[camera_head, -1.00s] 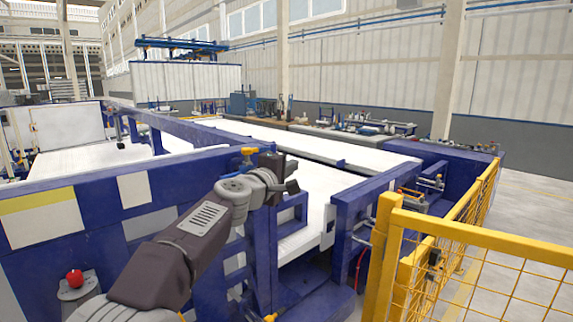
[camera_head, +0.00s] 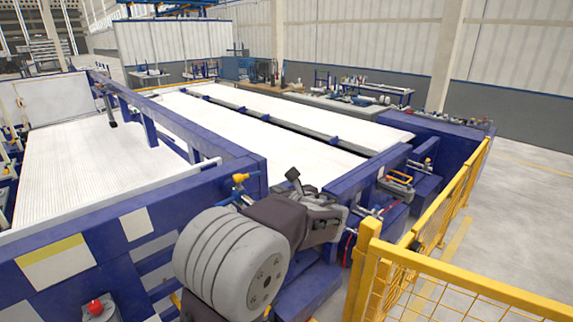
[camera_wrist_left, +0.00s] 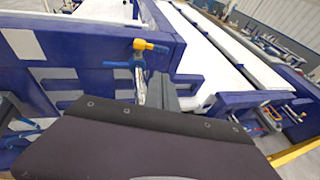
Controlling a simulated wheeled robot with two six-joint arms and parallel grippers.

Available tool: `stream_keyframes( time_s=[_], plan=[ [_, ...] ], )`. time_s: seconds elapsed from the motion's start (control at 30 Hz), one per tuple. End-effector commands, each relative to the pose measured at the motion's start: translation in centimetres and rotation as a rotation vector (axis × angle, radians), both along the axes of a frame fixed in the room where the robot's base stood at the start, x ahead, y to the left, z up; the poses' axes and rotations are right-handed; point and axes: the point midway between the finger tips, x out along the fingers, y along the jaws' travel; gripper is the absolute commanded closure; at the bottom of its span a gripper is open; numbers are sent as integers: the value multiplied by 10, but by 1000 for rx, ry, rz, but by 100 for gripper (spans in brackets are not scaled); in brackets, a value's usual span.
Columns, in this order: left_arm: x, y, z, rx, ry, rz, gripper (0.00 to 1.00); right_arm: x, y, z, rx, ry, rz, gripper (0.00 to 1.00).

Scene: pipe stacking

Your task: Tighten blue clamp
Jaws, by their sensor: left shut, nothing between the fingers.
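The blue clamp (camera_head: 240,184), with a yellow-orange top, sits at the corner of the blue frame in the head view. In the left wrist view the clamp (camera_wrist_left: 139,63) stands upright against the blue frame, its yellow end at the top. My left gripper (camera_head: 293,177) is shut and empty, just right of the clamp in the head view. In the left wrist view its grey fingers (camera_wrist_left: 160,92) are just right of the clamp's lower part; I cannot tell whether they touch it. My right gripper is not in view.
A yellow mesh fence (camera_head: 470,300) stands at the right front. White pipe-covered beds (camera_head: 255,140) lie behind the clamp between blue beams. More clamps (camera_head: 396,177) sit on the frame at the right. A red button (camera_head: 95,308) is at the lower left.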

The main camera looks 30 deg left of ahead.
Motion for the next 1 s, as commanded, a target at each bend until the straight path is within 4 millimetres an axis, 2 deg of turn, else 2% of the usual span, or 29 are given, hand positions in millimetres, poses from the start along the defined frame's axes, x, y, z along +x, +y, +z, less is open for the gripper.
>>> stream_keyframes(
  time_s=[0.23, 0.67, 0.7, 0.83, 1.0],
  plan=[
    [6, 10, -2, 12, 5, -1, 100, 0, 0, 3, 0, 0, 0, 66],
    [53, 82, -28, 6, 5, 0, 100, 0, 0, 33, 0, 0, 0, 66],
    [57, 88, -25, 5, 3, -1, 100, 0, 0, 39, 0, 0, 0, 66],
    [68, 104, -26, 6, 2, -2, 100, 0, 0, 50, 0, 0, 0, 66],
    [74, 113, -29, 4, 1, -3, 100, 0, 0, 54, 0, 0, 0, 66]
  ],
)
